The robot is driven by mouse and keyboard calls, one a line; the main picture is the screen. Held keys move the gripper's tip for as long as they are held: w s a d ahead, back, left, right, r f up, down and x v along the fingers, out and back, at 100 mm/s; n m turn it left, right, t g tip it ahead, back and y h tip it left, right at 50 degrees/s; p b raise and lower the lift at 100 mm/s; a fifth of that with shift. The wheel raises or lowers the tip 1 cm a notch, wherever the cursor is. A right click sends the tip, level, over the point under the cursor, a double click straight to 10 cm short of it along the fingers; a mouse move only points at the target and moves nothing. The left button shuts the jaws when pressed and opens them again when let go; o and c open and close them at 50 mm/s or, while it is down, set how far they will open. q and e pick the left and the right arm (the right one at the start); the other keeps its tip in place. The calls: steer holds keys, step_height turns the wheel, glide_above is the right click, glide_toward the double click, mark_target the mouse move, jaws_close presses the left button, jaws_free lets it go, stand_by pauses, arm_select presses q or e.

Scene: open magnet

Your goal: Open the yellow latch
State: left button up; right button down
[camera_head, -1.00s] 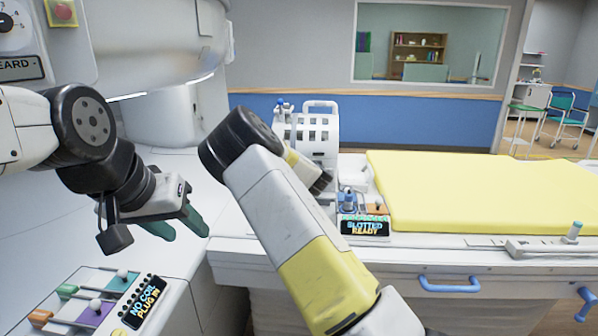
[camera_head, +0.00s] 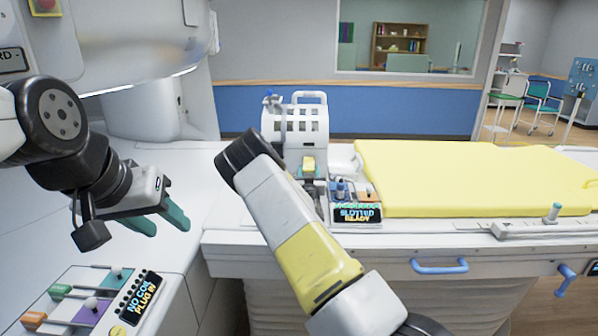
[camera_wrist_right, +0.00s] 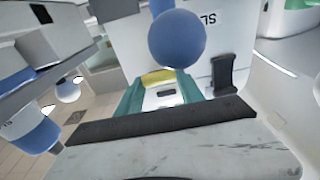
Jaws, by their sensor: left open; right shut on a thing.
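In the right wrist view a small yellow piece, seemingly the yellow latch (camera_wrist_right: 158,76), shows between the teal fingers of my right gripper (camera_wrist_right: 160,88). The gripper is shut on it. A large blue ball (camera_wrist_right: 177,38) hides part of the area just beyond. My left gripper (camera_head: 165,222) is open and empty above the white surface at the left.
A panel with a "SLOTTED READY" display (camera_head: 357,216) stands right of the housing. The yellow pad (camera_head: 470,178) covers the bed. A "NO COIL PLUG IN" panel (camera_head: 138,297) is at the lower left. Blue handles (camera_head: 440,267) stick out from the bed's front.

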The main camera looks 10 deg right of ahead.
steer(key=shift+f, duration=0.15)
steer(key=c, duration=0.9)
jaws_free()
steer(key=shift+w, duration=0.1)
steer(key=v, duration=0.8)
